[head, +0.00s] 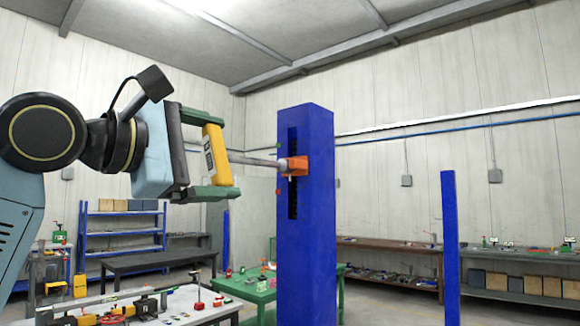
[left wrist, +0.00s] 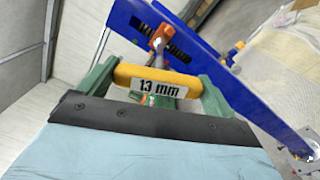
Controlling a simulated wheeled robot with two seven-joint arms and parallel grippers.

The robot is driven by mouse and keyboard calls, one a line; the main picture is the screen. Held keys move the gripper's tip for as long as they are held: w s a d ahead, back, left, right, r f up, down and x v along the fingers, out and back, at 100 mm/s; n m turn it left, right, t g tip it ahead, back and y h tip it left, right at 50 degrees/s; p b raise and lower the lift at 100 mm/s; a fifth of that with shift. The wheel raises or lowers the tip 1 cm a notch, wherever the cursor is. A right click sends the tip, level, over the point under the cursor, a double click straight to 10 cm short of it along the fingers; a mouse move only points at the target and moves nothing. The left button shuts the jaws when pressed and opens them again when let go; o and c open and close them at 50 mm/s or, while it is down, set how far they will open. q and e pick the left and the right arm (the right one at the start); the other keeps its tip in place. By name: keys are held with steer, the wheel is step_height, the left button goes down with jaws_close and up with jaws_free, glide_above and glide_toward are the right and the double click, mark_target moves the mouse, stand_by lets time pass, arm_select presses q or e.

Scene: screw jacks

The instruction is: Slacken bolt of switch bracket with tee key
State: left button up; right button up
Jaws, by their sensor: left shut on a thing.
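The tee key has a yellow bar handle (head: 216,150) and a grey shaft (head: 255,161). My left gripper (head: 222,156) is shut on the handle, with one green finger at each end. In the left wrist view the handle (left wrist: 128,76) carries the label "13 mm". The shaft points right, nearly level, at the orange switch bracket (head: 297,166) on the tall blue column (head: 318,230). Its far end appears to meet the bracket's left side, where the bolt is hidden. The bracket also shows in the left wrist view (left wrist: 163,32). My right gripper is out of view.
The blue column has a dark slot (head: 293,205) down its face. A second blue column (head: 450,250) stands to the right. A cluttered workbench (head: 180,306) and a green table (head: 257,290) are below. Shelves and benches line the walls. The air around the key is clear.

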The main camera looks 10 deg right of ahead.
arm_select(q)
steer(key=shift+s+a, duration=0.1)
steer(key=shift+s+a, duration=0.4)
steer(key=shift+a, duration=0.15)
steer(key=b+v, duration=0.2)
steer(key=v, duration=0.5)
stand_by(0.3)
stand_by(0.3)
